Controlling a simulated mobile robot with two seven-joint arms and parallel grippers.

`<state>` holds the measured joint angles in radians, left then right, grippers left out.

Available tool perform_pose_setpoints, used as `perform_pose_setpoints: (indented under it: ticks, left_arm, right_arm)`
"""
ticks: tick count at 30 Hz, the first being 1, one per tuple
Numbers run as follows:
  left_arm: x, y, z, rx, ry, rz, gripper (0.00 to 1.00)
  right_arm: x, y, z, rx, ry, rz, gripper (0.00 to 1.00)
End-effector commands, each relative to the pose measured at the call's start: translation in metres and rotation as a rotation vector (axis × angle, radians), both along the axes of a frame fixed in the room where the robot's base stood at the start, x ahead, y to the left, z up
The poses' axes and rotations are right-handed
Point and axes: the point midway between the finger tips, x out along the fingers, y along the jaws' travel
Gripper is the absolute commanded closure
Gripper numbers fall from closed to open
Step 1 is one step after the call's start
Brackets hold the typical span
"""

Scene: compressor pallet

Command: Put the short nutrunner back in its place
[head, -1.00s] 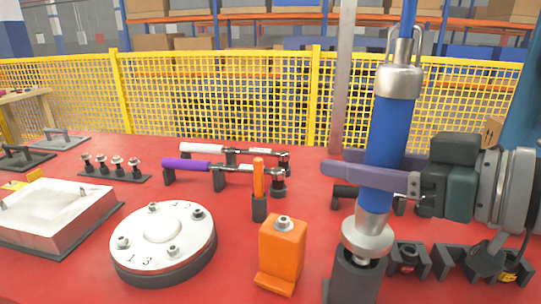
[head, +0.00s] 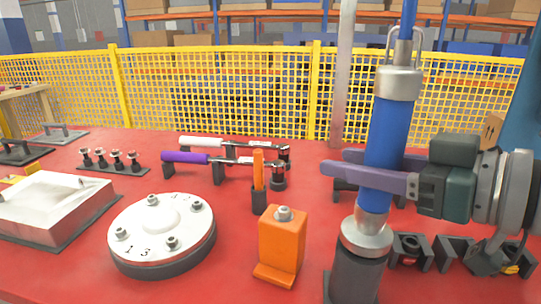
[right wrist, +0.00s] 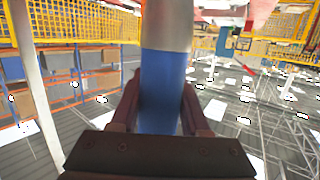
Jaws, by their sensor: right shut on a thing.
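The short nutrunner (head: 388,130) is a blue cylinder with silver ends, upright with a slight lean, with a wire bail and a blue line above it. My right gripper (head: 372,175) is shut around its lower blue body. In the right wrist view the blue body (right wrist: 160,95) stands between the fingers. The nutrunner's lower silver collar is at the mouth of a black upright holder (head: 355,275) on the red table; its tip is hidden there. I cannot tell whether the collar rests on the rim. My left gripper is not in view.
An orange block (head: 282,245) and a round white-topped flange (head: 162,228) stand left of the holder. Purple (head: 187,157) and white-handled wrenches lie on stands behind. Black cradles (head: 455,250) stand at the right. A yellow mesh fence (head: 220,90) is behind the table.

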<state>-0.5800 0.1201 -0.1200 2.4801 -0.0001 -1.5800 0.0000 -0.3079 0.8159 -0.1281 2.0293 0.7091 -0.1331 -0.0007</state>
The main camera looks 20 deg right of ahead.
Motion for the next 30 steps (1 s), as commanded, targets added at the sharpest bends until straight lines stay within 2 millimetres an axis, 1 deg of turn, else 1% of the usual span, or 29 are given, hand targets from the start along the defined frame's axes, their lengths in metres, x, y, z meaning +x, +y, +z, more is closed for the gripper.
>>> perform_pose_setpoints:
  ticks: [1,18,19,28,30]
  left_arm:
    - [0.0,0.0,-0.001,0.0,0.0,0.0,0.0]
    - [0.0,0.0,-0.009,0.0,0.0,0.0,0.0]
    - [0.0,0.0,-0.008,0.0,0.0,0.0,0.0]
    - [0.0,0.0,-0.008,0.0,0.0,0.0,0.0]
    - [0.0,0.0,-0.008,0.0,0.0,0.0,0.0]
  right_arm:
    - [0.001,0.0,0.002,0.002,-0.009,0.0,1.0]
    - [0.001,0.0,-0.008,0.002,-0.009,0.0,1.0]
    - [0.001,0.0,-0.008,0.002,-0.009,0.0,0.53]
    - [0.0,0.0,-0.009,0.001,-0.004,0.0,0.19]
    - [0.0,0.0,-0.01,0.0,-0.003,0.0,0.19]
